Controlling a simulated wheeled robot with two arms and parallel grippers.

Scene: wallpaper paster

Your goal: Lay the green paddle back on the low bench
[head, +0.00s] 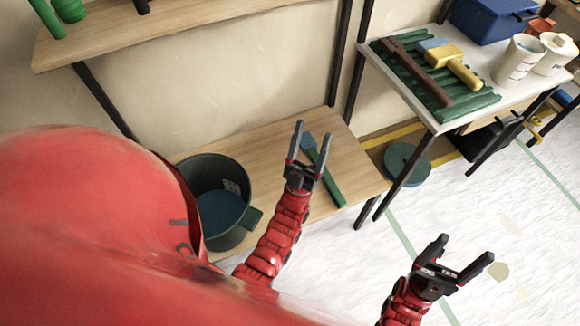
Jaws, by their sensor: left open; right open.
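The green paddle (332,188) lies on the wooden low bench (262,150), near its right end. Its handle slants toward the front edge, and its bluish end is partly behind my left gripper (313,133). That gripper is open, with its fingers over the bluish end and nothing visibly held between them. I cannot tell whether a finger touches the paddle. My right gripper (467,248) is open and empty, over the pale floor to the right of the bench.
A dark green bucket (240,178) stands on the bench to the left. A wooden shelf (190,38) hangs above. At the upper right, a white table (450,122) carries a green slatted mat (476,104), tools and white buckets (519,60). The floor at lower right is mostly clear.

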